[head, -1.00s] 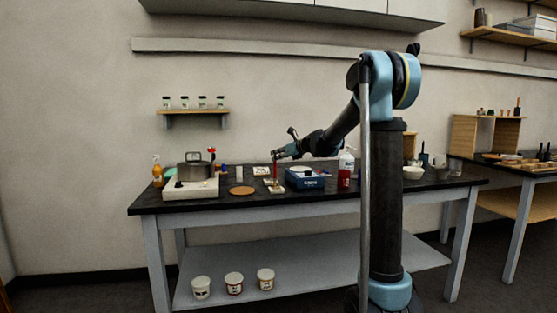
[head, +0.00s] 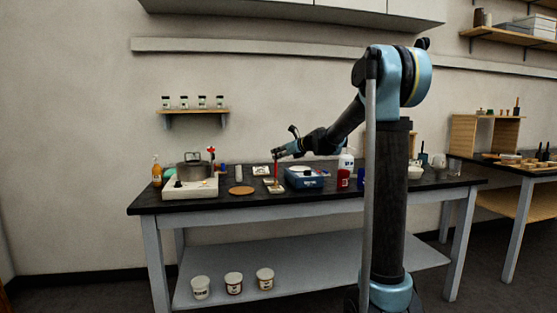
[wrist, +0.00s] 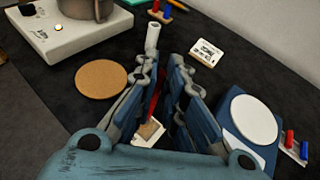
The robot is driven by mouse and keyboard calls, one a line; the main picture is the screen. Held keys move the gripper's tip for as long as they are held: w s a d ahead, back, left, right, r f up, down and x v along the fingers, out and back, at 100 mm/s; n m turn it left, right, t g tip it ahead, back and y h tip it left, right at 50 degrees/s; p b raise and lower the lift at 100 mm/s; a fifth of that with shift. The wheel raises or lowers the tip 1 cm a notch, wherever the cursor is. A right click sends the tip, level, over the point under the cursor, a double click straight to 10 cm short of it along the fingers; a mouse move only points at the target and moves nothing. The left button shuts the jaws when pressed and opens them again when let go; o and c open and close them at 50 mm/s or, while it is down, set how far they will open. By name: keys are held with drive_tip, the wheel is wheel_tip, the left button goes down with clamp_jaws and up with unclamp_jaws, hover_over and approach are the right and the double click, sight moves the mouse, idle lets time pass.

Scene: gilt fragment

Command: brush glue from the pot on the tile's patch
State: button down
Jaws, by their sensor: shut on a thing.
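My gripper (head: 276,154) is shut on a thin red brush (head: 276,169), which hangs down between the fingers. In the wrist view, the brush (wrist: 154,108) is partly hidden between my fingers (wrist: 165,62). Below it lies a small pale tile (wrist: 143,143) with a tan patch (wrist: 150,130). The brush's lower end is over or near the tile; I cannot tell if it touches. The metal pot (head: 192,170) stands on a white hotplate (head: 182,190) at the table's left end. The pot's contents are hidden.
A round cork mat (wrist: 101,79) lies left of the tile. A blue device with a white round plate (wrist: 250,120) stands right of it. A white labelled card (wrist: 207,52) lies behind. Bottles (head: 344,178) stand further right. The dark table (head: 225,203) has free room in front.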

drive_tip(key=shift+r, duration=2.6)
wheel_tip(320, 180, up, 3)
drive_tip(key=shift+f, duration=0.25)
wheel_tip(320, 180, down, 7)
drive_tip(key=shift+s+d+f, duration=0.1)
drive_tip(key=shift+f, duration=0.8)
idle(0.8)
